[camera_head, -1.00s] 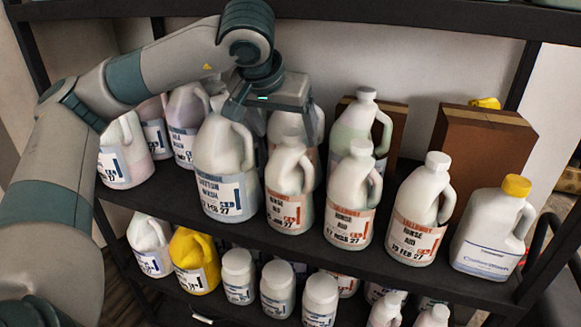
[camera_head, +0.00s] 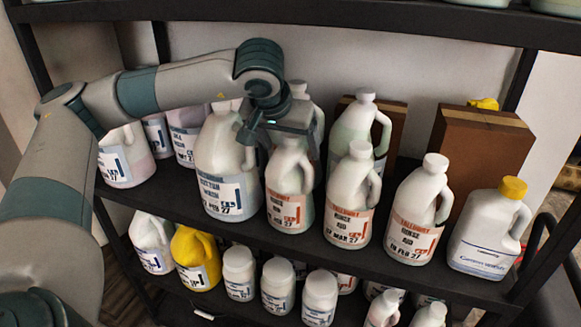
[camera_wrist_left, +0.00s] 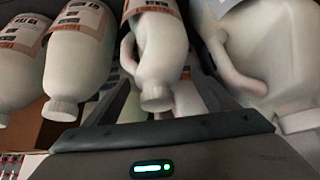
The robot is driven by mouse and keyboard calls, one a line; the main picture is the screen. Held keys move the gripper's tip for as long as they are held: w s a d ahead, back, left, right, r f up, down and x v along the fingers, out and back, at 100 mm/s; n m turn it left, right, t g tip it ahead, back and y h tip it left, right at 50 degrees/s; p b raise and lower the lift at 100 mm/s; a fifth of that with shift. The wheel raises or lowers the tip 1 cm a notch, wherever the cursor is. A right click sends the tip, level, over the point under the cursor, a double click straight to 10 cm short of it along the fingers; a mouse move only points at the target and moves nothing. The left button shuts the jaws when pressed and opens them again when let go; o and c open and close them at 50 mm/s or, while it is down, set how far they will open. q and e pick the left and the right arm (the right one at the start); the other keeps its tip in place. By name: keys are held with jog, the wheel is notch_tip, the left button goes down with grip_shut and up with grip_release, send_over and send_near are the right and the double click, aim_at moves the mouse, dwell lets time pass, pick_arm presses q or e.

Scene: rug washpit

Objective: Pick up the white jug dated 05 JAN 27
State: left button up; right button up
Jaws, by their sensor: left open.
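Several white jugs with dated labels stand on the black shelf. The pink-labelled white jug (camera_head: 289,180) stands under my left gripper (camera_head: 281,136); its date ends in 27, but I cannot read the rest clearly. No label reads plainly as 05 JAN 27. My left gripper is open, with its fingers around or just behind this jug's neck; contact is unclear. In the left wrist view, a capped white jug (camera_wrist_left: 155,62) hangs into the picture upside down, just beyond the gripper body. My right gripper is not in view.
A larger blue-labelled jug (camera_head: 219,165) stands close on the left. Pink-labelled jugs (camera_head: 349,195) and (camera_head: 418,212) and a yellow-capped jug (camera_head: 488,232) stand to the right. Brown boxes (camera_head: 484,150) are behind. The lower shelf holds bottles, including a yellow jug (camera_head: 196,262).

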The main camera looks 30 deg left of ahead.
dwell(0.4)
pick_arm(q)
jog(key=c, duration=1.8)
jog(key=shift+r, duration=0.1)
grip_shut()
